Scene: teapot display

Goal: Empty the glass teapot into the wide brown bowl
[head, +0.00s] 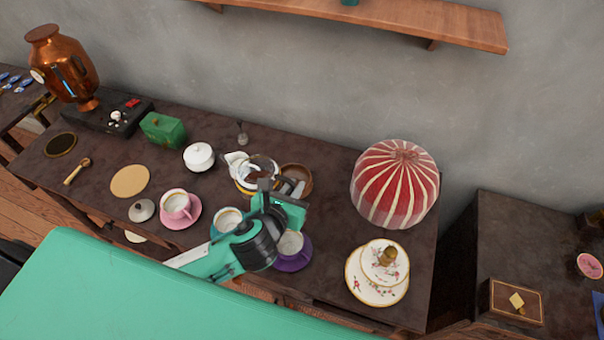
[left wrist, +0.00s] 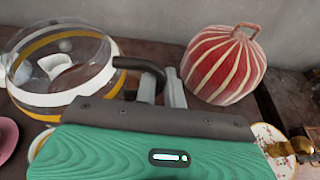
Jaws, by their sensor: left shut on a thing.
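The glass teapot (head: 246,184), clear with gold bands, is at the back of the table, left of the wide brown bowl (head: 305,182). My left gripper (head: 290,189) is shut on the teapot's dark handle. In the left wrist view the teapot (left wrist: 40,98) is at the left, roughly upright, and its curved handle (left wrist: 148,66) runs to my two grey fingers (left wrist: 160,88). The bowl is just behind the gripper, partly hidden by it, and does not show in the left wrist view. I cannot tell whether the teapot touches the table. My right gripper is not in view.
A white creamer (head: 235,160) and lidded white pot (head: 199,157) stand left of the teapot. Cups (head: 178,203) on saucers stand in front. A red striped cozy (head: 395,187) is at the right, with flowered crockery (head: 378,285) before it.

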